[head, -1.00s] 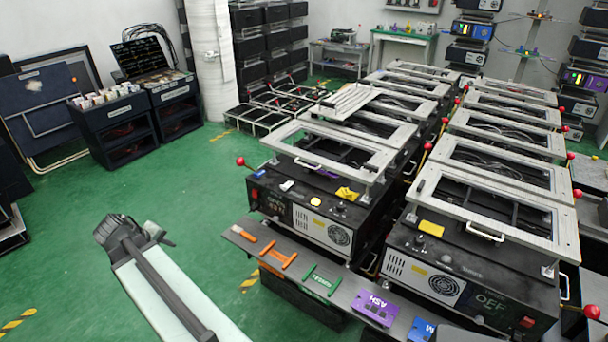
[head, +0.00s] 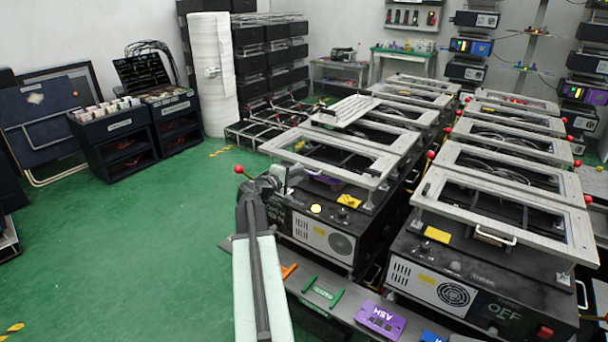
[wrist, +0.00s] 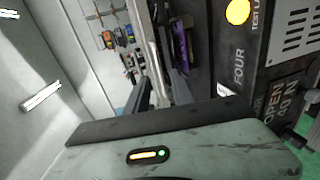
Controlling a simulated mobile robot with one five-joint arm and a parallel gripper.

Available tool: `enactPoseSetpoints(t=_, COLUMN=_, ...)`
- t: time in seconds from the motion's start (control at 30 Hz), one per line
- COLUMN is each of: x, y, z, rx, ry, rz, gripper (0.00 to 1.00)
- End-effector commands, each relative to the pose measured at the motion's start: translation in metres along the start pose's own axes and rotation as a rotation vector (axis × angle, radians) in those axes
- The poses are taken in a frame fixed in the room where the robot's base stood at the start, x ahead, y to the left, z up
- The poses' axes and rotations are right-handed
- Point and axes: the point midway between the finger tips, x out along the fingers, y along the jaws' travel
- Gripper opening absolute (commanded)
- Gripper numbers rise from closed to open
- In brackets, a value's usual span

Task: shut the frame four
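The frame four unit (head: 325,225) is the near-left black box in the head view. Its pale rectangular top frame (head: 340,178) stands raised above the box. In the wrist view its front panel reads FOUR (wrist: 238,70), beside a lit yellow lamp (wrist: 238,11) and a display reading OPEN 40 N (wrist: 289,100). A red-ball lever (head: 239,169) sticks out at its left. My gripper (head: 268,183) is at the unit's front-left corner, close to the lever and frame; contact cannot be told. In the wrist view my gripper's dark fingers (wrist: 160,90) stand apart, with a pale bar seen between them.
A similar unit marked THREE and OFF (head: 485,290) stands to the right, with more frames behind. A low bench with a purple ASH plate (head: 380,318) and a green handle (head: 321,292) lies in front. Green floor (head: 130,240) is clear at left.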

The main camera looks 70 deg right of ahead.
Motion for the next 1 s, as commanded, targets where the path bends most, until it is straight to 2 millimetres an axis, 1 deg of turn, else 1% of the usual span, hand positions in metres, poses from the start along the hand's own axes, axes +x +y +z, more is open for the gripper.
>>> enactPoseSetpoints(t=0.03, x=0.013, y=-0.002, z=-0.001, rx=0.001, ry=-0.003, rz=0.000, gripper=0.29)
enactPoseSetpoints(t=0.1, x=0.026, y=-0.002, z=-0.001, rx=0.002, ry=-0.002, rz=-0.001, gripper=0.29)
enactPoseSetpoints(t=0.23, x=0.040, y=-0.001, z=-0.001, rx=0.002, ry=-0.001, rz=-0.001, gripper=0.29)
enactPoseSetpoints(t=0.47, x=0.041, y=0.000, z=0.001, rx=0.002, ry=-0.001, rz=-0.001, gripper=0.29)
enactPoseSetpoints(t=0.5, x=0.041, y=0.000, z=0.001, rx=0.002, ry=-0.001, rz=-0.001, gripper=0.18)
enactPoseSetpoints(t=0.57, x=0.041, y=0.000, z=0.001, rx=0.002, ry=-0.001, rz=-0.001, gripper=0.01)
enactPoseSetpoints(t=1.0, x=0.041, y=-0.001, z=0.001, rx=0.002, ry=-0.002, rz=-0.002, gripper=0.00)
